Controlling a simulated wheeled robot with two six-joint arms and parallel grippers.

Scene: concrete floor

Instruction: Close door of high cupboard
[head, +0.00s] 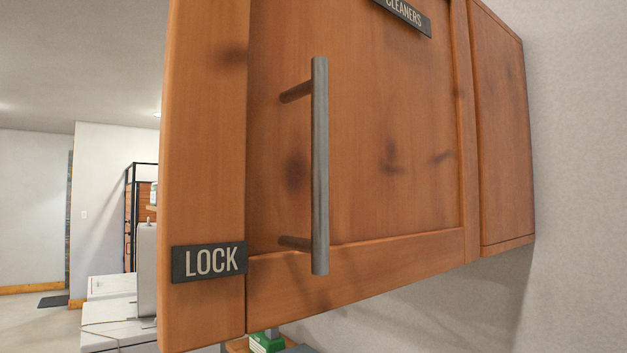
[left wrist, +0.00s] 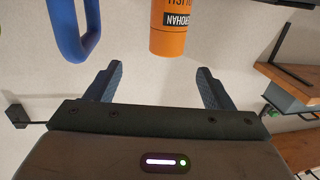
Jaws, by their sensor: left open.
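The high cupboard's wooden door (head: 390,130) fills much of the head view, its outer face toward me. A vertical metal bar handle (head: 320,165) is on its left part. A dark LOCK label (head: 209,261) is at its lower left and a CLEANERS label (head: 403,14) near the top. A narrower wooden panel of the cupboard (head: 503,130) runs from the door's right edge to the wall. How far the door stands open I cannot tell. My left gripper (left wrist: 159,70) is open and empty in the left wrist view, fingers well apart. Neither gripper shows in the head view.
In the left wrist view, an orange bottle (left wrist: 168,30) with upside-down lettering and a blue loop-shaped object (left wrist: 70,30) are beyond the fingers. Wooden shelving (left wrist: 290,90) is at right. In the head view, white boxes (head: 108,312) stand lower left; a grey wall (head: 580,150) is right.

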